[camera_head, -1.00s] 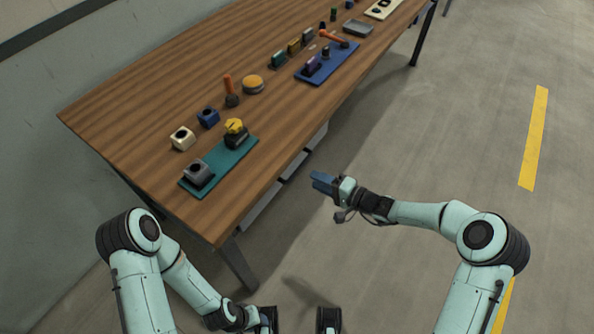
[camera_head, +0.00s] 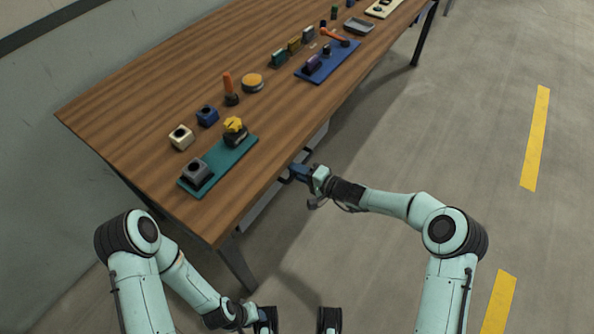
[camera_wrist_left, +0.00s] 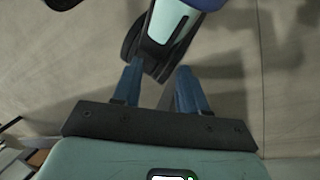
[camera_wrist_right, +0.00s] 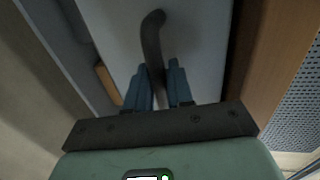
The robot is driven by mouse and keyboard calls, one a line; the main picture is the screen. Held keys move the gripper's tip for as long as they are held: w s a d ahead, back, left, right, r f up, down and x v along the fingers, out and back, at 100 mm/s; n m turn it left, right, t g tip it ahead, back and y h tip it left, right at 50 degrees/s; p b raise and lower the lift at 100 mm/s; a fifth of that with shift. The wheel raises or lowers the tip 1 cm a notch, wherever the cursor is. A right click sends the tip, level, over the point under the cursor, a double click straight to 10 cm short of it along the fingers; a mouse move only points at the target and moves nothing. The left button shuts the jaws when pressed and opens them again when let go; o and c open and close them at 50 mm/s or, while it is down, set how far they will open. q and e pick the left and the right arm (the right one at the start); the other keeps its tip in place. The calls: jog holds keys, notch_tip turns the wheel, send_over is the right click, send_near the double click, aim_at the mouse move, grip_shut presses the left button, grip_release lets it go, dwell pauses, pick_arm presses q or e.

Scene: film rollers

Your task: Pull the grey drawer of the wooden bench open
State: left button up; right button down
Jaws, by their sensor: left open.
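The wooden bench (camera_head: 160,85) runs from front left to the back. Under its edge, grey fronts show, partly hidden by the top. In the right wrist view the grey drawer's front (camera_wrist_right: 195,35) carries a dark, curved handle (camera_wrist_right: 152,35). My right gripper (camera_wrist_right: 157,75) is at this front, with its blue fingers close around the handle, one on each side. In the head view my right gripper (camera_head: 290,172) is at the bench's edge. My left gripper (camera_wrist_left: 158,75) is open and empty, low over the floor near my base.
On the bench top are a teal mat (camera_head: 218,167) with a grey block and a yellow-topped part, a blue mat (camera_head: 328,62), an orange-handled tool (camera_head: 229,88) and several small blocks. A bench leg (camera_head: 236,262) stands at the near corner. The floor to the right is clear.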

pick_arm(q)
jog(key=shift+s+d+r+g+p, duration=0.2)
jog(key=shift+s+r+p, duration=0.25)
jog(key=shift+s+r, duration=0.1)
jog(key=shift+s+d+r+g+p, duration=0.2)
jog(key=shift+s+r+p, duration=0.25)
jog(key=shift+s, duration=0.05)
pick_arm(e)
jog(key=f+v, duration=0.3)
jog(key=v, duration=1.3)
jog(key=d+f+v, duration=0.1)
jog(key=f+v, duration=0.2)
jog(key=v, duration=1.3)
jog(key=shift+s+d+f, duration=0.2)
jog(key=shift+s, duration=0.2)
jog(key=c, duration=1.2)
grip_release()
jog(key=shift+o, duration=0.2)
pick_arm(q)
jog(key=shift+s+r+p, duration=0.15)
jog(key=shift+r+p, duration=0.1)
jog(key=shift+p, duration=0.05)
pick_arm(e)
jog(key=v, duration=1.3)
jog(key=shift+d, duration=0.2)
pick_arm(q)
jog(key=shift+d, duration=0.1)
pick_arm(e)
jog(key=shift+s+r, duration=0.1)
jog(key=shift+s, duration=0.05)
